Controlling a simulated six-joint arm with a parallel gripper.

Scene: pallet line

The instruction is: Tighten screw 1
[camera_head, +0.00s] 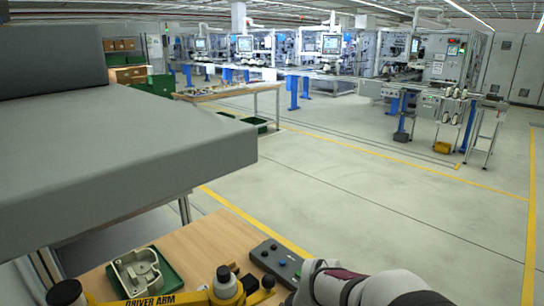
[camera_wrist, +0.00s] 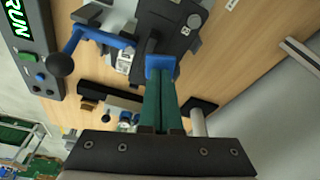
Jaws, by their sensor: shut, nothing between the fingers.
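My gripper (camera_wrist: 161,82) shows in the wrist view as two long green fingers side by side, shut and empty. Their tips overlap a blue part beside a dark grey fixture (camera_wrist: 176,28); I cannot tell whether they touch it. No screw can be made out in either view, so screw 1 cannot be placed. In the head view, a yellow arm marked DRIVER ARM (camera_head: 152,301) crosses the front of the bench. A pale metal housing (camera_head: 137,272) sits in a green tray (camera_head: 172,279) behind it. My gripper's fingers are not visible in the head view.
A dark control box (camera_head: 278,262) with buttons stands on the wooden bench; in the wrist view a box reads RUN (camera_wrist: 28,50). A lever with a black ball knob (camera_wrist: 60,64) projects left of the fixture. A large grey slab (camera_head: 120,150) overhangs the bench.

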